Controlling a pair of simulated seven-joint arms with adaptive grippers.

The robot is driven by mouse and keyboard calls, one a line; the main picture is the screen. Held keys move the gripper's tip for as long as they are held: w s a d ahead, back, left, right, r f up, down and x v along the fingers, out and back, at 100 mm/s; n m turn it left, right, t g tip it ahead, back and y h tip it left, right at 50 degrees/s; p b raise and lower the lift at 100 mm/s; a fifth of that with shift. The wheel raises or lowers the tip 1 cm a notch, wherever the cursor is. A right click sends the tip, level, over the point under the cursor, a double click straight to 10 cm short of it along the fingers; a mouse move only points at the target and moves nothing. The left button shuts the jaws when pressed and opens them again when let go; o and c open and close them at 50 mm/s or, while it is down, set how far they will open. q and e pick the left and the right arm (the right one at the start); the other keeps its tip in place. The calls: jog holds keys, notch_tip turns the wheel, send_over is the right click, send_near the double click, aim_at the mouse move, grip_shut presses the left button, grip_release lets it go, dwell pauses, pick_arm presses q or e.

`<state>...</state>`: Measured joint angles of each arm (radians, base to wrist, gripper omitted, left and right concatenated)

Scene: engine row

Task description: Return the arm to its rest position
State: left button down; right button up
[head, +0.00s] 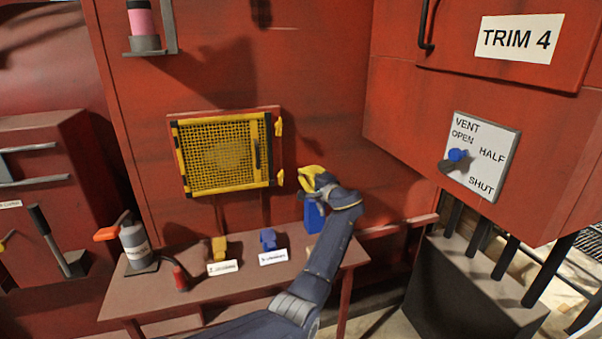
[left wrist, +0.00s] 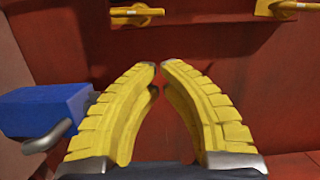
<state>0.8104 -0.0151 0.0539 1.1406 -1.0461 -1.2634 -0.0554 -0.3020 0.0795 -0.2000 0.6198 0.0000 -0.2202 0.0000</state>
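My left arm reaches up from the bottom of the head view, over the table's right end. My left gripper (head: 311,178) has yellow fingers and is raised in front of the red wall, right of the yellow mesh panel (head: 222,155). In the left wrist view the fingers of the left gripper (left wrist: 158,65) curve in until their tips almost meet, with nothing held between them. A blue block (left wrist: 45,110) with a grey handle lies left of the fingers, apart from them. My right gripper is in neither view.
The table (head: 170,290) holds a grey canister (head: 135,245), a yellow piece (head: 219,247) and a blue piece (head: 268,239) behind labels. A blue object (head: 314,216) stands close below the left gripper. A red cabinet with a vent dial (head: 482,155) juts out at right.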

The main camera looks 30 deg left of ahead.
pick_arm(q)
jog(key=v, duration=0.7)
jog(key=s+a+f+h, duration=0.1)
jog(key=s+f+h, duration=0.3)
jog(key=s+f, duration=1.8)
jog(key=s+d+f+m+h, duration=0.1)
jog(key=s+d+f+h, duration=0.15)
jog(key=s, duration=0.65)
jog(key=s+d+f+g+h, duration=0.1)
jog(key=s+d+f+h, duration=0.15)
jog(key=s, duration=0.75)
jog(key=s+d+f+m+h, duration=0.1)
jog(key=s+d+f+h, duration=0.15)
jog(key=s, duration=0.65)
jog(key=s+d+f+g+h, duration=0.1)
jog(key=s+d+f+g, duration=0.15)
jog(key=f, duration=1.35)
jog(key=s+d+f+g+h, duration=0.15)
jog(key=d+f, duration=0.25)
jog(key=f, duration=1.1)
jog(key=s+f+n+g+h, duration=0.1)
jog(key=s+f+n+g, duration=0.1)
jog(key=s+f, duration=1.8)
jog(key=shift+s+f+n+h, duration=0.25)
jog(key=shift+s+n+h, duration=0.2)
jog(key=shift+n, duration=0.35)
